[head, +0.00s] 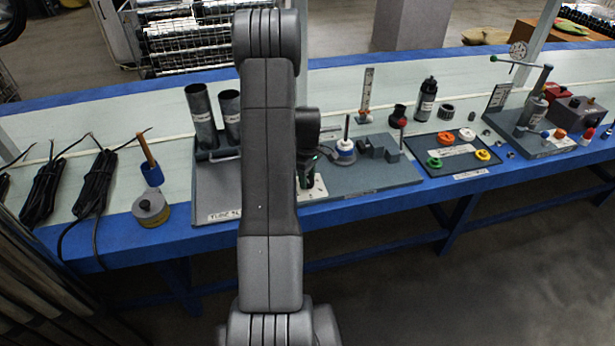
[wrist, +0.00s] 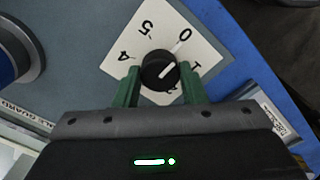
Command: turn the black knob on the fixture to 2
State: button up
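The black knob (wrist: 160,70) sits on a white dial plate with printed numbers (wrist: 205,50). The 4 and 5 show to the left; the lower numbers are partly hidden by my gripper. My gripper's green fingers (wrist: 160,68) stand on both sides of the knob, seemingly touching its left and right edges. In the head view, the dial plate (head: 319,188) shows beside my gripper (head: 306,184) on the grey fixture (head: 365,178); my arm hides part of it, and the knob is not clear.
A blue-and-white ringed part on a post (head: 345,152) and grey blocks (head: 379,148) stand right of the dial. Metal tubes (head: 201,116) stand to the left. A tray with coloured rings (head: 425,147) lies farther right. The blue table edge (head: 352,209) is close in front.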

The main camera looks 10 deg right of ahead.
jog(key=shift+m, duration=0.3)
jog(key=m+b, duration=0.1)
jog(key=m, duration=0.4)
jog(key=m+b, duration=0.1)
jog(key=m, duration=0.5)
jog(key=shift+m, duration=0.4)
jog(key=m, duration=0.5)
jog(key=shift+b, duration=0.3)
jog(key=m, duration=0.6)
jog(key=shift+m, duration=0.3)
jog(key=o, duration=1)
